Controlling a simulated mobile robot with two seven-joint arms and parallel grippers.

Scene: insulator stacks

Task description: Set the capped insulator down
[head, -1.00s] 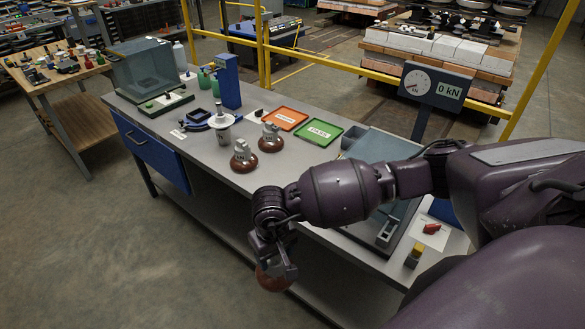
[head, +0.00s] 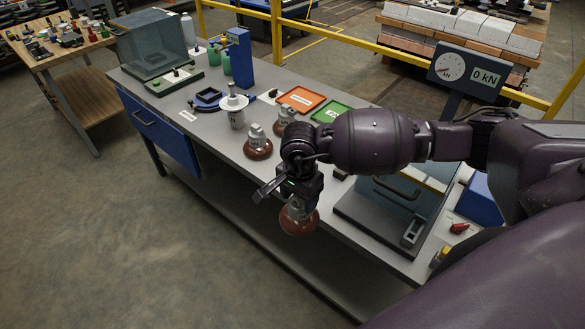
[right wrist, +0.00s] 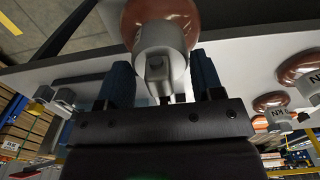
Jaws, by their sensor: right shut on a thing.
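My right gripper (head: 303,190) points down near the front edge of the bench (head: 222,165). It is shut on an insulator (head: 299,220) with a red-brown disc and a grey cap. In the right wrist view, the insulator's grey cap (right wrist: 160,58) sits between the two dark blue fingers of the right gripper (right wrist: 162,80). The held insulator looks clear of the bench; its exact height is hard to tell. Two similar capped insulators stand upright on the bench, one nearer (head: 258,149) and one behind it (head: 284,119). My left gripper is not in view.
An orange tray (head: 301,100) and a green tray (head: 331,112) lie behind the insulators. A grey fixture with a pin (head: 236,112) stands left of them. A grey-framed press box (head: 365,222) is right of the gripper. A gauge display (head: 466,68) stands behind.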

